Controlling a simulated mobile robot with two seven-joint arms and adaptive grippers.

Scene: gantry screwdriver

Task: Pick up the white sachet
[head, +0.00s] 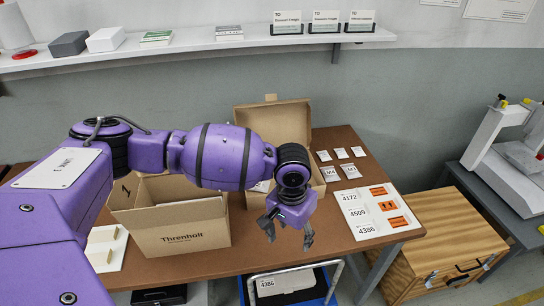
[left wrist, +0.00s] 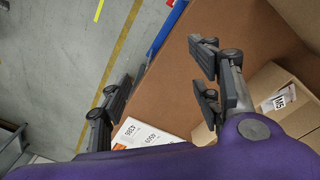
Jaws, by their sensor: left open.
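Several small white sachets lie on the brown table right of the open box: a back row (head: 341,153) and larger ones marked like M4 (head: 329,173) in front. Another white sachet with dark print, seemingly M5, shows at a cardboard box in the left wrist view (left wrist: 279,99). A whitish piece, perhaps the same one, shows in the open box in the head view (head: 262,186). My left gripper (head: 288,235) is open and empty above the table's front part, apart from all sachets. In the left wrist view its fingers (left wrist: 155,90) are spread wide. My right gripper is not visible.
A carton marked Threnholt (head: 182,240) stands left of the gripper, and the open-lidded box (head: 274,125) behind it. White sheets with numbers and orange labels (head: 370,210) lie at right. A wooden crate (head: 440,235) stands right.

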